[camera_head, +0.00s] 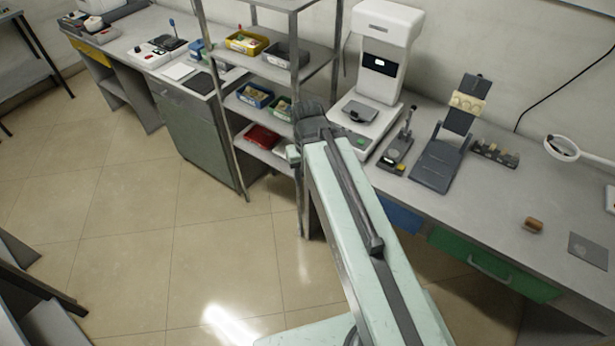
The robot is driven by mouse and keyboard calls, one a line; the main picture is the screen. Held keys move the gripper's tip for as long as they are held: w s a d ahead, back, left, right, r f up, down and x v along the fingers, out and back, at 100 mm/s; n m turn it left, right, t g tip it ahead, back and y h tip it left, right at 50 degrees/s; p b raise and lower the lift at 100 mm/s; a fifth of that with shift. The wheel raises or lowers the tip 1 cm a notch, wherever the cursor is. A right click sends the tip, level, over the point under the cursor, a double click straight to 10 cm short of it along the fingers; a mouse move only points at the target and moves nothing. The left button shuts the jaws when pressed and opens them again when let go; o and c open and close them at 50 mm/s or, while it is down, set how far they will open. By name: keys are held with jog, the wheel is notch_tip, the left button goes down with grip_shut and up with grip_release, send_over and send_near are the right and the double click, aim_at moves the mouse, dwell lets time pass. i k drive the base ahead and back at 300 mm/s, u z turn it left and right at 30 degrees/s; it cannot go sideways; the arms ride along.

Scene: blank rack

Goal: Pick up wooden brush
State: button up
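A small brown wooden object (534,225), which looks like the wooden brush, lies on the grey workbench (490,215) at the right. It is too small to make out any bristles. My arm reaches up from the bottom centre. Its far end, with my gripper (308,118), is in front of the metal rack, well to the left of the brush and apart from it. The fingers are dark and hard to make out, so I cannot tell whether they are open or shut.
A white machine (380,65), a dark tilted stand (440,160) and a magnifier ring (562,147) stand on the bench. A dark flat plate (588,250) lies right of the brush. The rack (285,75) holds several coloured bins.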

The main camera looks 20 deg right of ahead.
aim_at(532, 224)
jog(key=z, duration=1.85)
jog(key=k, duration=0.65)
jog(key=z, duration=0.4)
jog(key=i, duration=1)
jog(key=u, duration=2.15)
